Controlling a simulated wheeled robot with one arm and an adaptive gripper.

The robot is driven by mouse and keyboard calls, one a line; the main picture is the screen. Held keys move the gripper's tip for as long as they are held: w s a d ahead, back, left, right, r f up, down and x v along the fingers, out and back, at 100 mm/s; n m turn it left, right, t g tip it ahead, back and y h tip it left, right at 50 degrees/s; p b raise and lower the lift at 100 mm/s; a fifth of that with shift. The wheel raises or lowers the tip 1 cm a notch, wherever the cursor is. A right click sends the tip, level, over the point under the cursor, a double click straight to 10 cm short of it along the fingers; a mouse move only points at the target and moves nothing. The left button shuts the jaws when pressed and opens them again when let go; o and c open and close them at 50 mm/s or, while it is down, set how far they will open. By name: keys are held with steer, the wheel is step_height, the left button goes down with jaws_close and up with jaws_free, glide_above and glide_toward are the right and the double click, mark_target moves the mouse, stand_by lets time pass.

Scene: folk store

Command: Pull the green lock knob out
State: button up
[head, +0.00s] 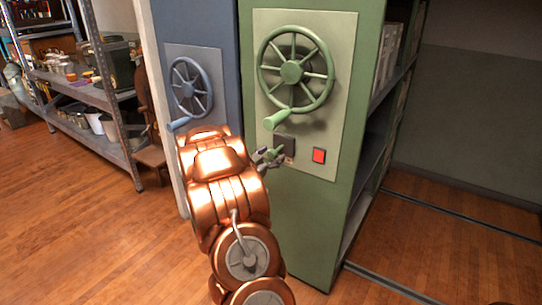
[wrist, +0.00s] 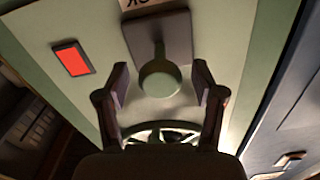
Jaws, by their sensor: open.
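The green lock knob (wrist: 160,80) is round and sits on a dark plate (wrist: 160,35) on the green cabinet's pale panel. In the wrist view, which is upside down, my gripper (wrist: 160,72) is open, with one finger on each side of the knob and a visible gap on both sides. In the head view my gripper (head: 270,156) is at the dark plate (head: 284,145), below the green handwheel, and largely hides the knob.
A red square (head: 319,155) is right of the plate. The green handwheel (head: 296,69), with its crank handle (head: 277,118), is above. A blue cabinet with a blue wheel (head: 191,87) stands to the left. Metal shelves (head: 100,95) are further left. Floor rails (head: 390,284) run at right.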

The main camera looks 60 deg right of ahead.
steer(key=a, duration=1.2)
steer(key=shift+w, duration=0.2)
stand_by(0.7)
